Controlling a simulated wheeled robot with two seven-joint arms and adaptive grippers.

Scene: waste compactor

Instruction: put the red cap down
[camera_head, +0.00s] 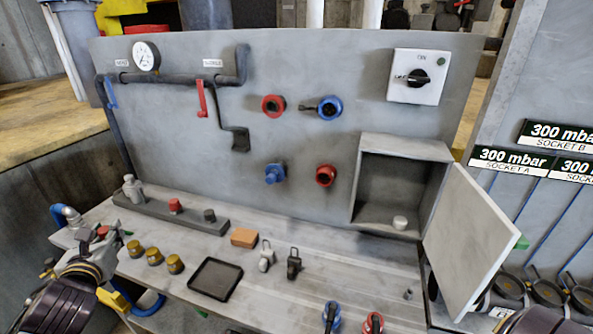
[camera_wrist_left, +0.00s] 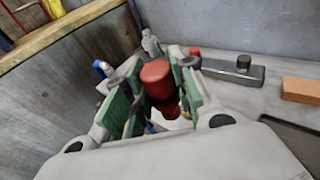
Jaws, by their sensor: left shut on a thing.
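My left gripper (camera_head: 112,238) is at the left end of the grey bench, shut on a red cap (camera_head: 102,231). In the left wrist view the red cap (camera_wrist_left: 157,80) stands between the green finger pads of my left gripper (camera_wrist_left: 160,100), with a narrower red part below it. The gripper hides part of its lower end, and I cannot tell whether it touches the bench. Another red cap-like piece (camera_head: 175,206) sits on the grey rail behind. My right gripper is not in view.
The grey rail (camera_head: 200,222) also bears a dark knob (camera_head: 210,215) and a grey fitting (camera_head: 133,189). Brass pieces (camera_head: 154,257), a black tray (camera_head: 215,278) and an orange block (camera_head: 244,237) lie to the right. A cabinet door (camera_head: 468,240) stands open at right.

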